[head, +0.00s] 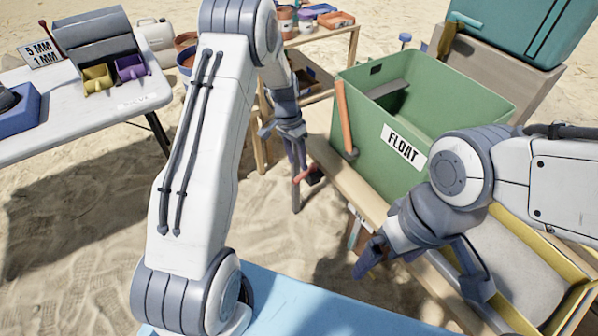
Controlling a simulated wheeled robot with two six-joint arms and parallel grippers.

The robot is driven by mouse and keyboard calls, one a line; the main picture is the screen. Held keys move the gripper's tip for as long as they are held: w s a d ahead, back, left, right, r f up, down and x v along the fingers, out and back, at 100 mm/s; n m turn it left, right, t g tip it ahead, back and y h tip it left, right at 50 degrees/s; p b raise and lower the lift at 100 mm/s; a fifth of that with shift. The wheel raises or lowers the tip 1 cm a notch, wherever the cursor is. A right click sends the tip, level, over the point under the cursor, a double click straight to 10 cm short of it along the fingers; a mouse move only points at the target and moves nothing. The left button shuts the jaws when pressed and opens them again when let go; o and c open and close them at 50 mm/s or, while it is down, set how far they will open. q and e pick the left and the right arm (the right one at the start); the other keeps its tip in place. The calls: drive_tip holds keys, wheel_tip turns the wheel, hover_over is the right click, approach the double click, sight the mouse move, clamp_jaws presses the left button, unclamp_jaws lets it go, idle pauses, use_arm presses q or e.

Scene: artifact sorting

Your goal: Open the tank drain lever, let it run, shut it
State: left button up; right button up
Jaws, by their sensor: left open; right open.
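The green tank (460,102), labelled FLOAT, stands on a wooden bench at the centre right. A small red lever (305,173) with a dark end sits low beside the tank's left side, by the bench edge. My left gripper (293,160) points down just above and left of the red lever; it is open, and I cannot tell whether it touches the lever. My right gripper (420,272) is open and empty in front of the tank, below the FLOAT label. A long orange bar (344,115) stands along the tank's left corner. The tank's bottom is partly hidden.
A yellow-edged tray (578,306) with a grey sheet lies at the lower right. A teal bin (520,30) stands behind the tank. A white table (60,130) with small scoops and a sign is at the left. Open sand lies between the table and bench.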

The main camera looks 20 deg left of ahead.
sight(304, 175)
use_arm(q)
drive_tip(key=f, duration=0.2)
drive_tip(key=d+f, duration=0.1)
drive_tip(key=f, duration=0.2)
drive_tip(key=shift+s, duration=0.2)
clamp_jaws()
idle(1.2)
